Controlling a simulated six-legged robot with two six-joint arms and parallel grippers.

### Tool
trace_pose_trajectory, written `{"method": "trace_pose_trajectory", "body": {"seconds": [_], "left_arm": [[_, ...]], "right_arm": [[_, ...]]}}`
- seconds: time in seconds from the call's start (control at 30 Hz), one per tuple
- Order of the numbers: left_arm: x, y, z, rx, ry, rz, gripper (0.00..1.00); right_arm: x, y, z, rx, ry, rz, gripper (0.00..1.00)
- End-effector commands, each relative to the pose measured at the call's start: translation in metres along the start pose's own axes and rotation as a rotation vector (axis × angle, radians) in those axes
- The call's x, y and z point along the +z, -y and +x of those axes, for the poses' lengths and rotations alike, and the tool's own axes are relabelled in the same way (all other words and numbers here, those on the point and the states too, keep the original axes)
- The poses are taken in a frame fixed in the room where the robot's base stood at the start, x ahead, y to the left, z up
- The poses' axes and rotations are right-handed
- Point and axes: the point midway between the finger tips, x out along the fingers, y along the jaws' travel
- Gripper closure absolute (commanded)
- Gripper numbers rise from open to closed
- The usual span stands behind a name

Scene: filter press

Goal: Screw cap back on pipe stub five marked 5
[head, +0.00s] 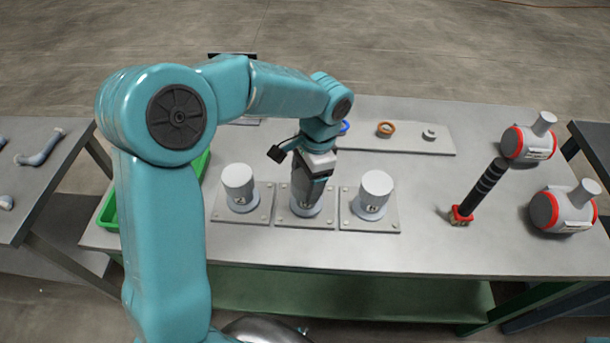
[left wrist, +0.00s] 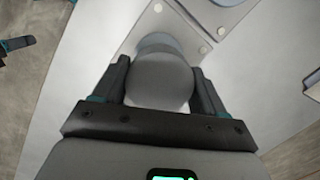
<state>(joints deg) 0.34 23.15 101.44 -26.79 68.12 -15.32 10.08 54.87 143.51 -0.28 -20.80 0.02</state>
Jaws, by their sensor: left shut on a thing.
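My left gripper (head: 308,192) points down over the middle pipe stub and is shut on its grey cap. The left wrist view shows the round cap (left wrist: 158,82) between the two fingers. Below the cap in that view, part of the grey pipe stub (left wrist: 160,42) shows on its square base plate (head: 290,217). The cap looks upright and in line with the stub; whether its thread has caught cannot be seen. The stub's mark is too small and covered to read. A dark part with teal (left wrist: 16,44) at the left wrist view's left edge looks like my right gripper, its jaws unclear.
Capped stubs stand close on the left (head: 239,185) and right (head: 373,192). A rear plate holds an orange ring (head: 386,129) and a small grey part (head: 429,134). A black rod with a red base (head: 485,188) and two grey-red vessels (head: 528,142) stand right. A green tray (head: 108,212) lies left.

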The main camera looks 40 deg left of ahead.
Motion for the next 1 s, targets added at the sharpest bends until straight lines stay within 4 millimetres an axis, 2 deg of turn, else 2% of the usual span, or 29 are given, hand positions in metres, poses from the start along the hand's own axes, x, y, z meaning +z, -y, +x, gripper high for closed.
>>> {"method": "trace_pose_trajectory", "body": {"seconds": [0.03,0.13,0.4,0.53,0.6,0.63,0.67,0.9,0.93,1.0], "left_arm": [[-0.002,-0.004,-0.005,-0.008,-0.007,0.072,0.68],[-0.002,-0.004,-0.004,-0.026,-0.007,0.158,0.68],[-0.002,-0.004,-0.003,-0.030,-0.006,0.177,0.68],[-0.001,-0.004,-0.005,-0.064,-0.003,0.361,0.67],[-0.001,-0.004,-0.005,-0.085,0.000,0.474,0.80],[-0.001,-0.004,-0.004,-0.092,-0.001,0.512,0.79],[-0.001,-0.004,-0.004,-0.098,0.000,0.541,0.86],[-0.001,-0.004,-0.001,-0.104,0.003,0.583,0.87],[-0.001,-0.004,-0.001,-0.104,0.003,0.583,0.26],[-0.001,-0.004,-0.001,-0.103,0.004,0.582,0.03]], "right_arm": [[0.000,0.002,-0.005,0.000,0.000,0.000,0.23],[0.000,0.002,-0.005,0.000,0.000,0.000,0.23],[0.000,0.002,-0.005,0.000,0.000,0.000,0.23],[0.000,0.004,-0.012,0.000,0.000,0.000,0.23],[0.000,0.005,-0.014,0.000,0.000,0.000,0.23],[0.000,0.005,-0.015,0.000,0.000,0.000,0.23],[0.000,0.005,-0.015,0.000,0.000,0.000,0.23],[0.000,0.005,-0.014,0.000,0.000,0.000,0.23],[0.000,0.005,-0.014,0.000,0.000,0.000,0.23],[0.000,0.005,-0.014,0.000,0.000,0.000,0.23]]}}
